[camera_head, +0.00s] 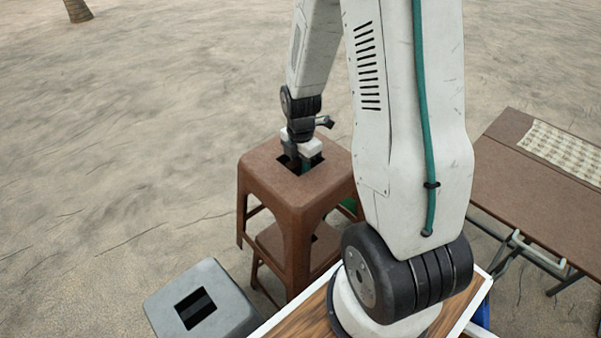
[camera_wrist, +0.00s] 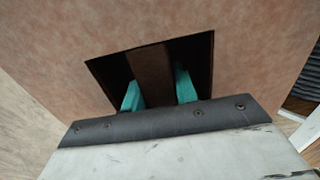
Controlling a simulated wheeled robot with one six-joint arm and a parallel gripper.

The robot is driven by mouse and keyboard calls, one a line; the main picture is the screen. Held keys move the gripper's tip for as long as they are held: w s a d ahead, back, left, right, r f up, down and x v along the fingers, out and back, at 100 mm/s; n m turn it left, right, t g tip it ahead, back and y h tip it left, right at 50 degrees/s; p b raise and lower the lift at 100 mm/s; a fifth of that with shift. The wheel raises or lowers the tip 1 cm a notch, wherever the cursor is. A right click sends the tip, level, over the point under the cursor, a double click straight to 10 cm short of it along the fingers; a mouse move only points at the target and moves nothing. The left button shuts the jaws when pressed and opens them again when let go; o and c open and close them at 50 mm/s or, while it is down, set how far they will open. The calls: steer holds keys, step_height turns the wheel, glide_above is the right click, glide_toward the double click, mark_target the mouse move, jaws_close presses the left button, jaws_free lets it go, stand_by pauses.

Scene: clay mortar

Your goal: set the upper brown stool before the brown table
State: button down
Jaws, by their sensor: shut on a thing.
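The upper brown stool (camera_head: 300,218) shows in the head view, upright and raised over a second, lower brown stool (camera_head: 268,240). My gripper (camera_head: 301,162) points down into the slot in the upper stool's seat. In the wrist view, its teal fingers (camera_wrist: 158,92) sit on either side of the brown bar in the middle of the slot, shut on it. The seat (camera_wrist: 60,45) fills most of that view. The brown table (camera_head: 540,180) stands at the right in the head view, with a patterned cloth on it. Whether the two stools still touch is hidden.
A grey stool (camera_head: 206,300) with a dark slot stands at the lower left, close to the brown stools. My own base and arm cover the lower middle. Sandy ground (camera_head: 120,130) lies open to the left and behind. A tree trunk (camera_head: 78,10) stands far off.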

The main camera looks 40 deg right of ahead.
step_height(320, 180, up, 7)
steer(key=shift+w+r, duration=0.1)
steer(key=shift+r, duration=0.65)
stand_by(0.5)
